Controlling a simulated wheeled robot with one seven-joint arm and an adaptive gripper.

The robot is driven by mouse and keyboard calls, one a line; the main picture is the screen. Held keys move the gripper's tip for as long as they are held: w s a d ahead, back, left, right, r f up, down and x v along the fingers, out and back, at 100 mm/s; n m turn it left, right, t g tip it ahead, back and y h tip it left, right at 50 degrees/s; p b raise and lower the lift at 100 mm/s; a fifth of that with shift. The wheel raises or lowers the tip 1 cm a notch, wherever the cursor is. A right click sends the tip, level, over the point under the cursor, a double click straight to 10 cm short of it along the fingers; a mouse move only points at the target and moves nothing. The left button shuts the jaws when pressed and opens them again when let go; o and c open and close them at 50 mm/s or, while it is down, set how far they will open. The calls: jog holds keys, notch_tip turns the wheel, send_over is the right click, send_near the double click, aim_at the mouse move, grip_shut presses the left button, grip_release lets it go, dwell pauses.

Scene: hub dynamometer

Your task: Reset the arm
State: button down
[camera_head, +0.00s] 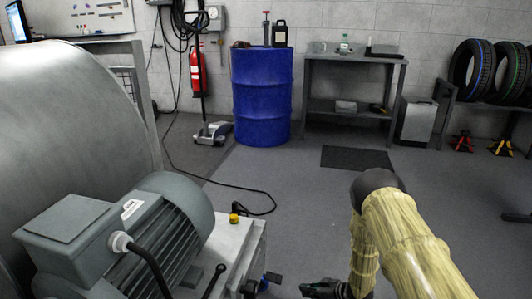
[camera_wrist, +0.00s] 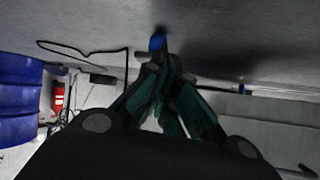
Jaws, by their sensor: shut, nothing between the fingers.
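My arm, in a yellow quilted sleeve, rises at the lower right of the head view and bends down. My gripper (camera_head: 322,288) shows at the bottom edge of the head view, partly cut off by the frame. In the wrist view my gripper (camera_wrist: 163,95) shows its dark green fingers shut, with nothing between them. Beyond the fingertips is a small blue part (camera_wrist: 157,42). In the head view a blue part (camera_head: 270,279) sits at the edge of the grey machine's base, to the left of my gripper.
A grey motor (camera_head: 150,235) and big drum (camera_head: 70,110) fill the left. A black cable (camera_head: 225,186) crosses the floor. A blue barrel (camera_head: 262,95), a workbench (camera_head: 355,60) and a tyre rack (camera_head: 485,105) stand behind. Floor around the dark mat (camera_head: 357,158) is clear.

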jog(key=s+d+r+m+g+h+p, duration=0.1)
jog(key=s+d+m+g+h, duration=0.15)
jog(key=s, duration=1.35)
jog(key=s+d+r+m+g+h, duration=0.15)
jog(key=s+m+h, duration=0.25)
jog(key=s, duration=1.1)
jog(key=s+d+r+m+g+h+p, duration=0.1)
jog(key=s+d+m+g+h, duration=0.2)
jog(key=s, duration=1.3)
notch_tip(320, 180, up, 38)
jog(key=t+p, duration=0.1)
jog(key=p, duration=3.6)
jog(key=shift+s+a+r+m, duration=0.15)
jog(key=shift+s+a+m, duration=0.1)
jog(key=shift+m, duration=0.2)
